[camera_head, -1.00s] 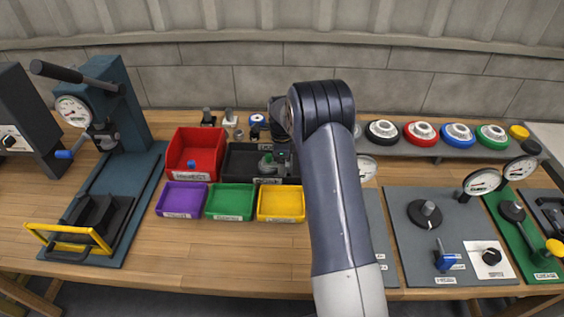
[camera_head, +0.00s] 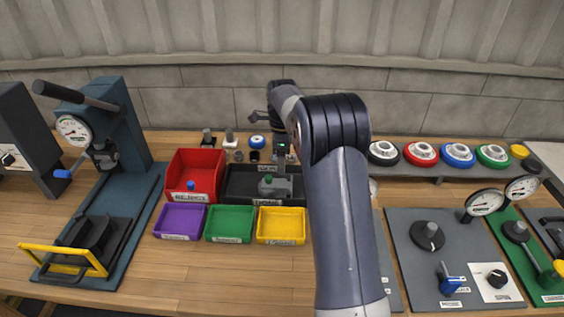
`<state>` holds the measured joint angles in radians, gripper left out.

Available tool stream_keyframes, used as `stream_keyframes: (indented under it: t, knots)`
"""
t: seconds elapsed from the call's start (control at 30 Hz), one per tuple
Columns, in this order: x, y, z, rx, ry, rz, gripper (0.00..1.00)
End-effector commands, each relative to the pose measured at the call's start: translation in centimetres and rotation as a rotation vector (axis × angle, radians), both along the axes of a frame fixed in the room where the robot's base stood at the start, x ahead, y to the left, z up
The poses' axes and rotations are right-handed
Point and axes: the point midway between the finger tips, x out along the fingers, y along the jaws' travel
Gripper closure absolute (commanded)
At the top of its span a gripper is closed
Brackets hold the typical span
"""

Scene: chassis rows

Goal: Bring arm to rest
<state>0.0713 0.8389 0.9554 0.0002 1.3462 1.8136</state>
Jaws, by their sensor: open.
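My arm reaches from the bottom right of centre up over the bench and bends back toward the left at its elbow. My gripper (camera_head: 282,159) points down over the back right part of the black bin (camera_head: 236,183). It is small and dark in this view, and its fingers are hard to make out. It is open with nothing seen in it.
A red bin (camera_head: 178,163) holds a blue-topped part. Purple (camera_head: 179,221), green (camera_head: 229,223) and yellow (camera_head: 281,225) trays stand in front. A press (camera_head: 118,130) stands at left. A grey fixture board (camera_head: 410,262) and several coloured rings on a shelf are at right. Front centre bench is clear.

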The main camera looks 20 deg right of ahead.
Motion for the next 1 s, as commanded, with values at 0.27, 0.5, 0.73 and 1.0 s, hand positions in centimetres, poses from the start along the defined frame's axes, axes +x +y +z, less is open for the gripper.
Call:
stream_keyframes:
  t: [0.27,0.5,0.73,1.0]
  knots:
    - [0.0,0.0,-0.4,0.000,0.002,0.000,0.35]
    - [-0.1,0.0,-3.8,0.000,0.006,0.000,0.35]
    - [-0.1,0.0,-8.2,0.001,0.005,0.000,0.35]
    - [0.0,0.0,-10.3,0.000,-0.001,0.000,0.35]
